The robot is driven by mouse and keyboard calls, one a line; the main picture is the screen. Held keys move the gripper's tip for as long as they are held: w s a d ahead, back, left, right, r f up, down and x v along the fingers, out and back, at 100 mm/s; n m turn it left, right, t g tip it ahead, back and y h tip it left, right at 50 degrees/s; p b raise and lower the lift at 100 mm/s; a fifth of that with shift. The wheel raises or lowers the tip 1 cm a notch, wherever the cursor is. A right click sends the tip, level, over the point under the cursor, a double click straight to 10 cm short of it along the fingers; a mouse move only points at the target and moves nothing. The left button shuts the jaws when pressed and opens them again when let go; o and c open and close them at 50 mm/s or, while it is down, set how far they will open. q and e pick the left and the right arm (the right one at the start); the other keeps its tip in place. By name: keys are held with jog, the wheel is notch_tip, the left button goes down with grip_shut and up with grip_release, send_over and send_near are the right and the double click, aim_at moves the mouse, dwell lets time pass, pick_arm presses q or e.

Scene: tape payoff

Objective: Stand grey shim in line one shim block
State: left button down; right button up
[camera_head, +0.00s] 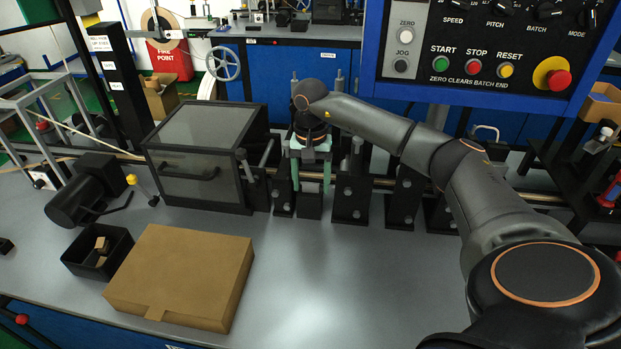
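My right arm reaches in from the right, and its dark wrist ends over the machine line at the middle. My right gripper (310,150) points down there, between pale green uprights (327,174). Its fingertips are small and dark against dark parts, so I cannot tell whether they are open or shut. No grey shim stands out clearly; it may be hidden at the gripper. A small black block (310,206) sits below the gripper at the line's front; I cannot tell whether it is the shim block. My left gripper is not in view.
A closed cardboard box (185,275) lies front left beside a black bin (70,262) holding small pieces. A dark-framed enclosure (205,150) stands left of the gripper. Black brackets (352,195) stand to its right. A control panel (480,50) hangs upper right. The front middle bench is clear.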

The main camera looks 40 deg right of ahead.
jog(key=shift+w+a, duration=0.15)
jog(key=shift+r, duration=0.3)
notch_tip(320, 180, up, 12)
dwell(0.4)
jog(key=shift+f, duration=0.1)
dwell(0.4)
